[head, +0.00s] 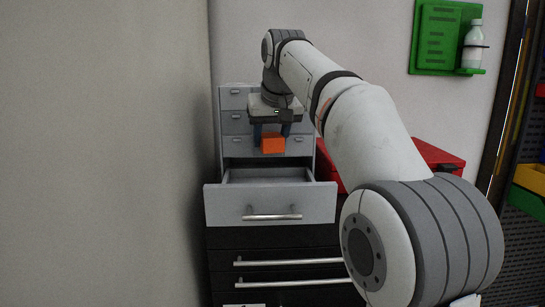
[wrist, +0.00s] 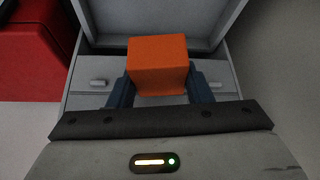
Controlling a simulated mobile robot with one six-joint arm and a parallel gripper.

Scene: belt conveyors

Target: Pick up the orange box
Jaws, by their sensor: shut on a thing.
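The orange box (head: 272,144) is a small block held between the two fingers of my gripper (head: 271,132). The box appears clear of the drawer.
The open grey drawer (head: 270,203) juts out from the cabinet, with black drawers (head: 275,265) below. A red case (head: 436,155) stands to the right, partly behind my arm. A green wall panel (head: 440,38) holds a white bottle (head: 473,45). A plain wall is at the left.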

